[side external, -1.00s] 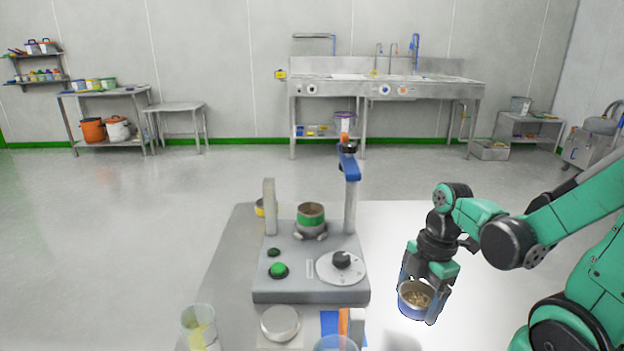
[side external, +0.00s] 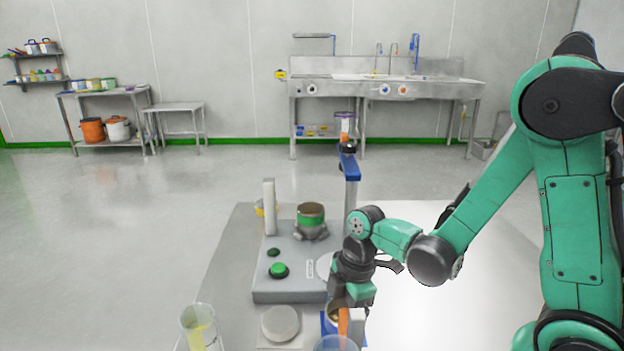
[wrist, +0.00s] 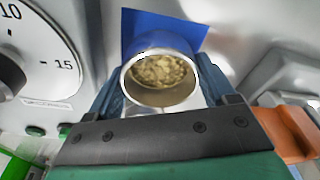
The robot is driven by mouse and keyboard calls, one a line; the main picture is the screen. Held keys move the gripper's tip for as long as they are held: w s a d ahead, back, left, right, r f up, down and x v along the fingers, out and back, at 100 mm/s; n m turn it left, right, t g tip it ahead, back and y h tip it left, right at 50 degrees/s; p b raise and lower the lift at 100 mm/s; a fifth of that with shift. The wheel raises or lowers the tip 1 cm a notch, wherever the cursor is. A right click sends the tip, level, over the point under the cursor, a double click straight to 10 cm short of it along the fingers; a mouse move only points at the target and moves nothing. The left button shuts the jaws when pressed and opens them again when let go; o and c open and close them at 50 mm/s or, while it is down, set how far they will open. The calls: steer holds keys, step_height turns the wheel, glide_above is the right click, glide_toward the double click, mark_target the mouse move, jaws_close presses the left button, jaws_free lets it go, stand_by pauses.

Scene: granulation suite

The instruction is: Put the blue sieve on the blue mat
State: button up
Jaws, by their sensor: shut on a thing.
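My gripper (side external: 347,308) is shut on the blue sieve (side external: 333,311), a small round pan with a silver rim. In the wrist view, the sieve (wrist: 147,97) sits upright between the two fingers and holds pale granules. The blue mat (wrist: 190,33) shows just behind and under the sieve there. In the side view, only a little of the mat shows around the sieve, partly hidden by my gripper and an orange strip. I cannot tell whether the sieve touches the mat.
A grey machine (side external: 290,290) with a dial, green button and green-banded sieve stands behind. A round metal lid (side external: 280,323) lies left of the mat, and the orange strip (side external: 343,328) is close beside it. Beakers (side external: 199,328) stand at the front. The table's right side is clear.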

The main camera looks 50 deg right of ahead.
steer(key=shift+f, duration=0.1)
steer(key=shift+f, duration=0.15)
steer(key=o, duration=1.1)
steer(key=shift+c, duration=0.2)
step_height(320, 180, up, 13)
steer(key=m+t+h, duration=0.1)
steer(key=m+t, duration=0.5)
steer(key=m, duration=0.7)
steer(key=shift+d+t+h, duration=0.3)
steer(key=shift+d, duration=0.05)
steer(key=shift+w, duration=0.1)
